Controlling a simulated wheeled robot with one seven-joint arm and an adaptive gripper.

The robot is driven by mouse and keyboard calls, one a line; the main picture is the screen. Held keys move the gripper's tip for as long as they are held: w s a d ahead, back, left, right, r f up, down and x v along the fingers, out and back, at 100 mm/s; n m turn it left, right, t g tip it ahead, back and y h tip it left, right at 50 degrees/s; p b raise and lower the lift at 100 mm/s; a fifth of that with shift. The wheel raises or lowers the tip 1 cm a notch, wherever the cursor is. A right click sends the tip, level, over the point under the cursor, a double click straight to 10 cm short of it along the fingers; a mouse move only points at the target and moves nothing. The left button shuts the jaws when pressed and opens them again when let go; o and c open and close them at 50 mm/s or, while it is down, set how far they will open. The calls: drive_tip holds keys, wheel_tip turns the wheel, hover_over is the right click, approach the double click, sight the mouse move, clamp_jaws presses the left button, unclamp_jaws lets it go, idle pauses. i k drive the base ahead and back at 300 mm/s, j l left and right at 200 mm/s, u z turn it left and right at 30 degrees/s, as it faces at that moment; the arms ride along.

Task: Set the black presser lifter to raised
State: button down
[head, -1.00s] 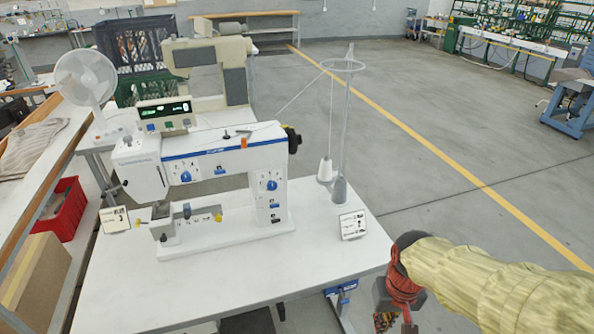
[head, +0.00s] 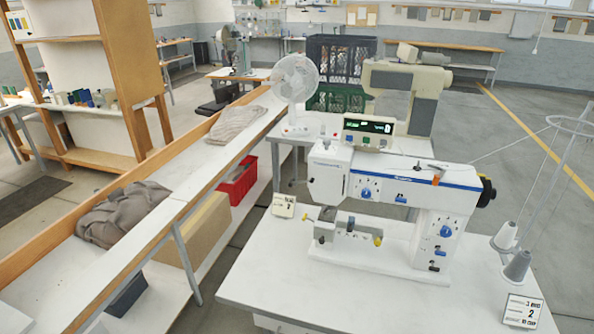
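A white sewing machine (head: 400,185) with a blue stripe stands on a white table (head: 390,292) at the right of the head view. Its head end (head: 328,172) is at the left of the machine, above a low bed with small dark and yellow parts (head: 350,230). Small dark parts show around the head and bed, but I cannot tell which one is the black presser lifter or how it is set. A black handwheel (head: 487,191) is at the right end. My gripper is not in view.
A thread stand (head: 535,205) with grey cones rises right of the machine. Small cards (head: 522,310) stand on the table. A white fan (head: 294,80) and control box (head: 368,132) are behind. A long wood-edged bench (head: 190,180) with cloth runs along the left.

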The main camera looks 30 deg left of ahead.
sight(292, 181)
drive_tip(key=j+u, duration=0.2)
drive_tip(key=j, duration=0.6)
drive_tip(key=j+u, duration=0.15)
drive_tip(key=j, duration=0.65)
drive_tip(key=i+j+u, duration=0.2)
drive_tip(key=j, duration=0.6)
drive_tip(key=i+j, duration=0.1)
drive_tip(key=j, duration=0.25)
drive_tip(key=i+j, duration=0.1)
drive_tip(key=j, duration=0.25)
drive_tip(key=i+j+z, duration=0.1)
drive_tip(key=j, duration=0.25)
